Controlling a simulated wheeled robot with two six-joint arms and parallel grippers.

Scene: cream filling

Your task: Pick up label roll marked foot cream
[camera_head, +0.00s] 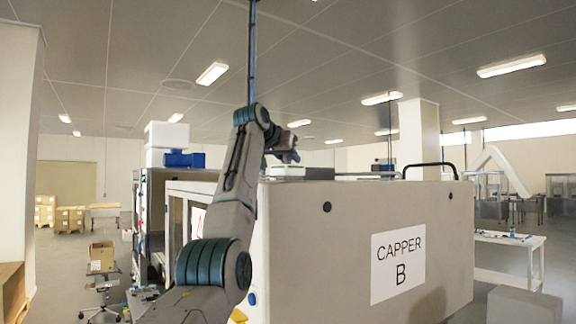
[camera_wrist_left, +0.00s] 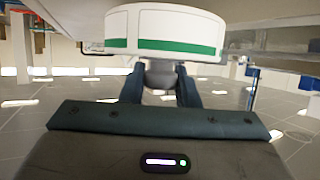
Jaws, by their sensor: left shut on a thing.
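A white label roll with a green band (camera_wrist_left: 165,32) fills the top middle of the left wrist view. Its print is not readable there, so I cannot tell whether it is marked foot cream. My left gripper (camera_wrist_left: 160,84) has its two dark fingers closed on a grey part at the roll's underside as pictured. In the head view my left arm reaches up and forward, with the left gripper (camera_head: 287,154) small at its end, by the top of the capper. My right gripper is not in view.
A large beige machine labelled CAPPER B (camera_head: 345,220) stands close in front, with a black rail on top. A white table (camera_head: 510,255) is at the right. A wheeled stand with a cardboard box (camera_head: 102,257) is at the left. Open floor lies further back left.

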